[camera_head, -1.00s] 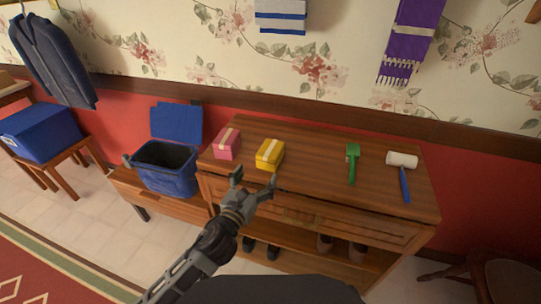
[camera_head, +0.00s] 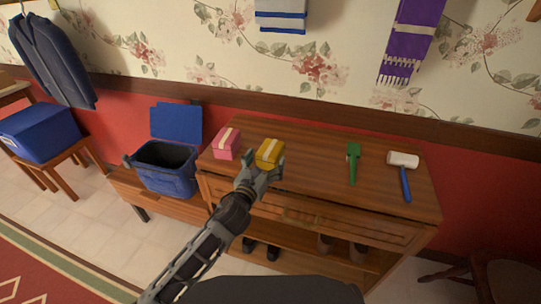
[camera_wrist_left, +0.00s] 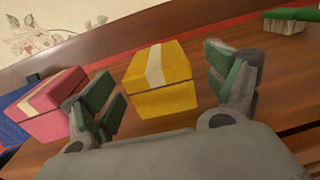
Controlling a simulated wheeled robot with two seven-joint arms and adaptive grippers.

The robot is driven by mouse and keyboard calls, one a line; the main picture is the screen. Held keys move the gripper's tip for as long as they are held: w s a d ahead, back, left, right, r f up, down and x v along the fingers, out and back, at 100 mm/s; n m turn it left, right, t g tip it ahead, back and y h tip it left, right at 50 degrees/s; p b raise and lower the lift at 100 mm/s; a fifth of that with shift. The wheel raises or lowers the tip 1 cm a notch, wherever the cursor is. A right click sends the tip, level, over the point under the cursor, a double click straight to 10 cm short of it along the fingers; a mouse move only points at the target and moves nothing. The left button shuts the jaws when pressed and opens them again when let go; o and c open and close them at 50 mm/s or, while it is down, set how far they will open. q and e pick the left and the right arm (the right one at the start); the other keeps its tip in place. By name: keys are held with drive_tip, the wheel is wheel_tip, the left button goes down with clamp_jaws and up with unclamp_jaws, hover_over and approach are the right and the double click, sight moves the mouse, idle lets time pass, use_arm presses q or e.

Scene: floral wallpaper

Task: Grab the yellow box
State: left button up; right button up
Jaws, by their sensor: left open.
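The yellow box (camera_head: 270,151) with a pale stripe sits on the wooden cabinet top (camera_head: 318,155), right of a pink box. My left gripper (camera_head: 263,165) is open at the near side of the yellow box and hides its lower front in the head view. In the left wrist view the yellow box (camera_wrist_left: 162,80) shows between the open, green-padded fingers (camera_wrist_left: 165,95), a little ahead of them. I cannot tell whether a finger touches it. My right gripper is not in view.
The pink box (camera_head: 227,143) stands just left of the yellow one, close to the left finger in the wrist view. A green brush (camera_head: 353,163) and a white-headed roller (camera_head: 403,160) lie farther right. An open blue bin (camera_head: 167,169) stands left of the cabinet.

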sight(271, 148)
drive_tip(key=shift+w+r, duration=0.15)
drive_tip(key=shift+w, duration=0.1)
use_arm(q)
drive_tip(key=shift+w, duration=0.15)
drive_tip(key=shift+w+d+r, duration=0.15)
drive_tip(key=shift+w+d, duration=0.05)
drive_tip(key=shift+w, duration=0.3)
drive_tip(key=b+x, duration=0.1)
drive_tip(key=x, duration=0.2)
drive_tip(key=shift+w, duration=0.15)
drive_tip(key=shift+w+r, duration=0.1)
drive_tip(key=shift+w, duration=0.1)
drive_tip(key=shift+w+d, duration=0.1)
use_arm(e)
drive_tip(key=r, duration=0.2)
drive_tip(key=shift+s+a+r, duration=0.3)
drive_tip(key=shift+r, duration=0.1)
